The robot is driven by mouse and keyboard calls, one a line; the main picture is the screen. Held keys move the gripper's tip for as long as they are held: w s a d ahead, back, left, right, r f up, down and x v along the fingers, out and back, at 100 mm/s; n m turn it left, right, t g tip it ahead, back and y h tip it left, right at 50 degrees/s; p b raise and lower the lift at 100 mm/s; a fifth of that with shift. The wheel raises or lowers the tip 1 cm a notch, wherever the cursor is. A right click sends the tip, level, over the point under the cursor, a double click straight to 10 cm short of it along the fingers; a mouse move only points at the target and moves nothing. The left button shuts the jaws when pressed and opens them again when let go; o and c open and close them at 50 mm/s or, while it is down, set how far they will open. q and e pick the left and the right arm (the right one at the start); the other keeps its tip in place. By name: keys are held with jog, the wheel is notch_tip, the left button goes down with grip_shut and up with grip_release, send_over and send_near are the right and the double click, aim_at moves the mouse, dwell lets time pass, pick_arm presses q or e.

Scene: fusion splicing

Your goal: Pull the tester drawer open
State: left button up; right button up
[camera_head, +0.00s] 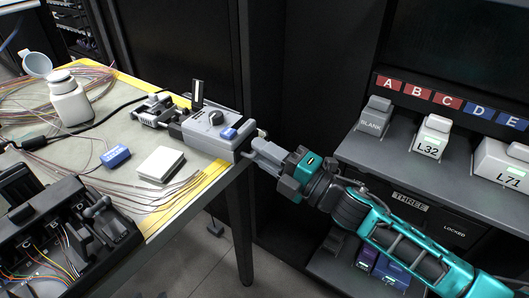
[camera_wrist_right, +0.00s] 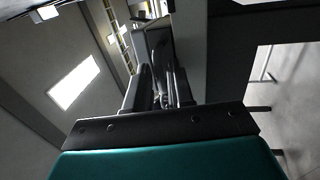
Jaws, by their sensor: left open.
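The tester (camera_head: 211,128) is a light grey box with a dark knob and a blue button on top, at the right corner of the workbench. Its front, with a pale handle (camera_head: 247,153), faces right past the bench edge. My right gripper (camera_head: 256,149) reaches in from the right with its fingertips at this handle. In the right wrist view its two dark fingers (camera_wrist_right: 161,92) point at the tester with a narrow gap between them. Whether they grip the handle is unclear. The drawer's opening is hidden. My left gripper is out of view.
The workbench (camera_head: 120,130) carries a white bottle (camera_head: 69,98), a blue block (camera_head: 116,157), a white block (camera_head: 161,164), loose fibres and a dark splicing machine (camera_head: 65,235). A shelf unit (camera_head: 405,160) with labelled boxes stands right. Open floor (camera_head: 195,262) lies below the bench edge.

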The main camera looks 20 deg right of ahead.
grip_shut()
dwell(1.1)
